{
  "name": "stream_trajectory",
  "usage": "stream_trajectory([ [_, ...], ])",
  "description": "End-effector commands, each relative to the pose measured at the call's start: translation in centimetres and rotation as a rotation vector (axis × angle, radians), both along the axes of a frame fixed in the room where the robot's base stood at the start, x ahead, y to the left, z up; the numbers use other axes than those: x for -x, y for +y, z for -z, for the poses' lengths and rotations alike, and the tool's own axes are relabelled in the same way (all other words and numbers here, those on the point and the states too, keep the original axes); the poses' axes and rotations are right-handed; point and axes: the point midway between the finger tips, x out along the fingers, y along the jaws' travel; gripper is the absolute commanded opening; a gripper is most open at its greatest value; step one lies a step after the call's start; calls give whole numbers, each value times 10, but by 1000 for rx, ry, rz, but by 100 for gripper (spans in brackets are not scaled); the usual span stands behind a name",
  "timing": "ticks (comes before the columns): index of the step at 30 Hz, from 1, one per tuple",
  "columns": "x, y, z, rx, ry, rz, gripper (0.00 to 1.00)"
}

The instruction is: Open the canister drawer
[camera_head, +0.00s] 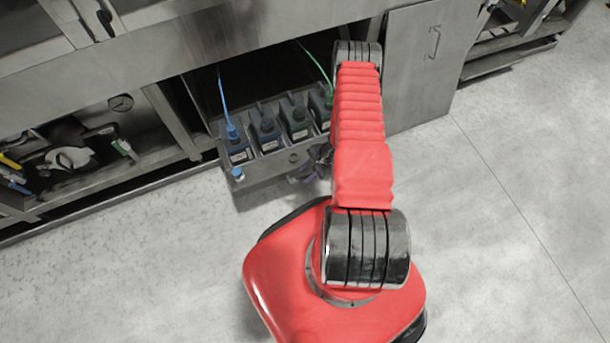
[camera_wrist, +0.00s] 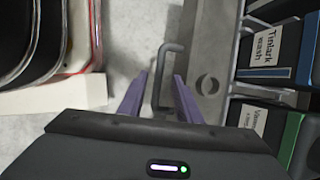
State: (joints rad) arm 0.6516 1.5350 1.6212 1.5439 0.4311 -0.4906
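The canister drawer (camera_head: 265,172) is a grey metal tray under the washer, holding a row of dark canisters (camera_head: 268,130). It appears to stick out somewhat past the cabinet front. In the wrist view its front wall (camera_wrist: 207,60) has a round hole and a bent bar handle (camera_wrist: 171,47). My gripper (camera_wrist: 160,75) has two purple fingers standing apart, with the handle bar between them. A gap shows on the left of the bar; contact on the right is unclear. In the head view my gripper (camera_head: 312,168) is at the drawer front, partly hidden by my red arm.
A grey door panel (camera_head: 428,65) with a handle stands right of the drawer bay. Blue (camera_head: 222,95) and green (camera_head: 315,62) hoses run down to the canisters. An open shelf with clutter (camera_head: 75,155) is at left. The floor in front is clear.

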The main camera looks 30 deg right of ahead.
Motion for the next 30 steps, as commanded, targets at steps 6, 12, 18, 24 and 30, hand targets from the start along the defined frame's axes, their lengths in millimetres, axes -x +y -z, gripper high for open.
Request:
stream_trajectory([
  [6,7,-11,-27,1,0,1,31],
  [12,13,-20,-51,1,-1,1,31],
  [18,19,-29,-75,1,0,1,31],
  [24,24,-36,-93,1,1,1,31],
  [30,26,-38,-98,0,1,0,31],
])
